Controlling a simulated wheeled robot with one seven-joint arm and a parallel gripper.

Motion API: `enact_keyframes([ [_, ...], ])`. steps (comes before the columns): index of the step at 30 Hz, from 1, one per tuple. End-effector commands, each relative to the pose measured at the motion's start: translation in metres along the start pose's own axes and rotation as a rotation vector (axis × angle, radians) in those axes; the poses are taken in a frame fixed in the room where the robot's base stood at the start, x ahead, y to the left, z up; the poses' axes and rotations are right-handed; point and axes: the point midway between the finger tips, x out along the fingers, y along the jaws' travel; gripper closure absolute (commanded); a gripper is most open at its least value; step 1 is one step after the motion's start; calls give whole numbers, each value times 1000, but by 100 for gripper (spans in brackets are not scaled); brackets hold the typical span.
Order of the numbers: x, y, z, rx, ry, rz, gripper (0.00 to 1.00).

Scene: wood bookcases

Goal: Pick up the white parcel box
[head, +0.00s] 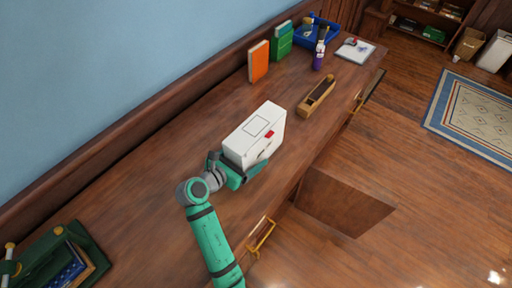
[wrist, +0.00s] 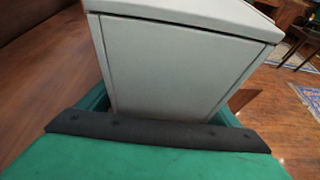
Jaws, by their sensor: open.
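The white parcel box (head: 256,133) stands on the long wooden counter, with a label outline on top and a small red mark on its edge. My gripper (head: 241,171) is at the box's near end, low down, with a green finger along its right side. In the wrist view, the box (wrist: 175,65) fills the middle, its end face close in front of my gripper (wrist: 165,122). The jaws are open, with the box's end between them; the far finger is mostly hidden behind the box. I cannot tell whether either finger touches it.
The wooden counter (head: 140,170) runs along a blue wall. Beyond the box are an orange book (head: 258,61), a green book (head: 280,44), a wooden box (head: 317,96), a purple bottle (head: 319,56) and a blue bin (head: 327,31). A green case (head: 85,250) lies at lower left.

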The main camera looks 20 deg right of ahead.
Motion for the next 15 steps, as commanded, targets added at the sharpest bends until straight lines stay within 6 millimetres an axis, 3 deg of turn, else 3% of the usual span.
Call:
enact_keyframes([
  [5,0,0,0,0,0,0,16],
  [12,0,0,0,0,0,0,70],
  [15,0,0,1,1,-1,1,70],
])
